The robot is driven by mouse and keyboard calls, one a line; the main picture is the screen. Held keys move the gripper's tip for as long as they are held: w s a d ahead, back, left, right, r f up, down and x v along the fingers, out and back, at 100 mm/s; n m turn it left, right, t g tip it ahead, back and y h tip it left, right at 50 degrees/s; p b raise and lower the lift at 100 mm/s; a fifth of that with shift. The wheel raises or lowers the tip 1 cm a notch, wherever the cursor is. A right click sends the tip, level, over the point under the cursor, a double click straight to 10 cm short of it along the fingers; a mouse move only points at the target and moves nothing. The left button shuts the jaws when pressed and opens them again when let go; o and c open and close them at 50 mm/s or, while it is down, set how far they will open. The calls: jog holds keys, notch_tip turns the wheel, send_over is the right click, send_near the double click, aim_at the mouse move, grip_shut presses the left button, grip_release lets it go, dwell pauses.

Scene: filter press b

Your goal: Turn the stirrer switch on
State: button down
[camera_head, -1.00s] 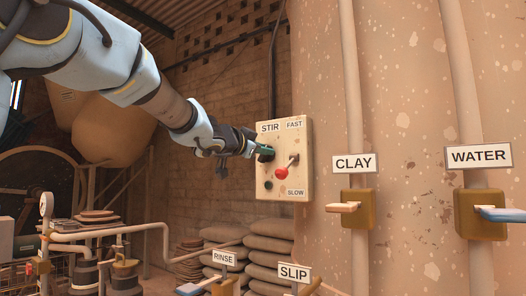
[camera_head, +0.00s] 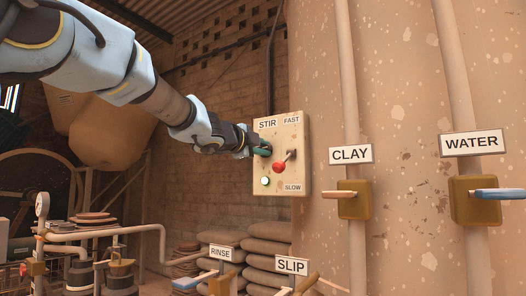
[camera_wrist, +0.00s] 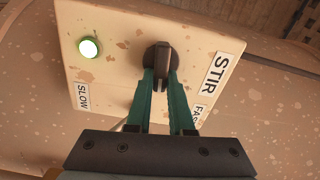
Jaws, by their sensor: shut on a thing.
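The stirrer panel (camera_head: 298,178) is a cream box labelled STIR, FAST and SLOW. Its black rotary switch (camera_wrist: 157,58) shows in the wrist view, with its grip bar between my fingertips. My gripper (camera_head: 260,151) is shut on this switch; it also shows in the wrist view (camera_wrist: 159,78) with green fingers on either side of the bar. The indicator lamp (camera_head: 265,181) below the switch glows green-white, and it is lit in the wrist view too (camera_wrist: 89,47). In the head view my fingers mostly hide the switch.
A red-knobbed lever (camera_head: 279,167) sticks out of the panel just right of my gripper. CLAY (camera_head: 354,199) and WATER (camera_head: 475,200) valves stand further right. RINSE (camera_head: 221,253) and SLIP (camera_head: 292,265) signs are below, with stacked sacks behind.

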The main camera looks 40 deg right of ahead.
jog(key=shift+f+m, duration=0.2)
jog(key=shift+m, duration=0.4)
jog(key=c, duration=0.8)
grip_release()
jog(key=shift+a, duration=0.1)
jog(key=b+v, duration=0.1)
jog(key=v, duration=0.9)
jog(key=shift+a+b, duration=0.3)
